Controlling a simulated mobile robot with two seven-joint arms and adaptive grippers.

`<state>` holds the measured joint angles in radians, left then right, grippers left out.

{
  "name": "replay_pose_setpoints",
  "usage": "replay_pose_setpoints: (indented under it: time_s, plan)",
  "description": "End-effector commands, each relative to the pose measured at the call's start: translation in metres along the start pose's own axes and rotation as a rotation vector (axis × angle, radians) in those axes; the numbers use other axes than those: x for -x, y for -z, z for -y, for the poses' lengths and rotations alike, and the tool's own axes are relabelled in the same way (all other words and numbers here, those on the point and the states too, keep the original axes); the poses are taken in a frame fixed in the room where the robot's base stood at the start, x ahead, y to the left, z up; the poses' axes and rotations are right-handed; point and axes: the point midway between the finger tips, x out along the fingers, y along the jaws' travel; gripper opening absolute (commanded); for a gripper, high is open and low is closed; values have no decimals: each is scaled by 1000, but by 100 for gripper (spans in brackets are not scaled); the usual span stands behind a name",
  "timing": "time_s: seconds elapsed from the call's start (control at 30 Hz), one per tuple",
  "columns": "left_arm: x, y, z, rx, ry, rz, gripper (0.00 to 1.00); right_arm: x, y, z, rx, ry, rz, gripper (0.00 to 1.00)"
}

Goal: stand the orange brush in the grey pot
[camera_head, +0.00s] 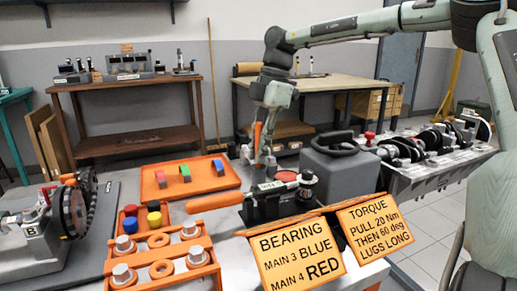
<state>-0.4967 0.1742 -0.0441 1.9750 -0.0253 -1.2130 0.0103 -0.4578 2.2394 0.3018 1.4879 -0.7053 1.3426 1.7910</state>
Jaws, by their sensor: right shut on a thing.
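My right gripper (263,158) reaches down from the upper right over the table, just behind the black fixture. It is shut on the orange brush (257,134), which shows as a narrow, nearly upright orange strip beside the fingers. The brush's lower end is hidden or too small to make out. A small grey cylinder (246,153), which may be the grey pot, stands just left of the fingers. I cannot tell whether the brush is inside it or in front of it. My left gripper is not in view.
An orange tray (155,192) with coloured blocks lies left of the gripper. A black fixture (268,206) and a grey box (352,172) with a black ring stand close by. Two orange signs (297,254) and an orange rack (128,283) are in front.

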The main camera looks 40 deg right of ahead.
Motion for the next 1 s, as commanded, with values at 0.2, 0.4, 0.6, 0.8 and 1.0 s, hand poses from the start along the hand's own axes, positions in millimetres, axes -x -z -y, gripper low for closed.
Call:
replay_pose_setpoints:
  time_s: [0.2, 0.4, 0.6, 0.8, 1.0]
  plan:
    - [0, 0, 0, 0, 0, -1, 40, 0, 0, 0, 0, 0, 0, 36]
    - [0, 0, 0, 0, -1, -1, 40, 0, 0, 0, 0, 0, 0, 38]
    - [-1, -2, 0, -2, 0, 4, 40, 6, 0, -1, 0, -2, 1, 38]
    - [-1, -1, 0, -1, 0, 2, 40, 41, 0, -1, -1, -5, 3, 38]
    - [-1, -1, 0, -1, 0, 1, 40, 84, 0, -1, -1, -4, 2, 38]
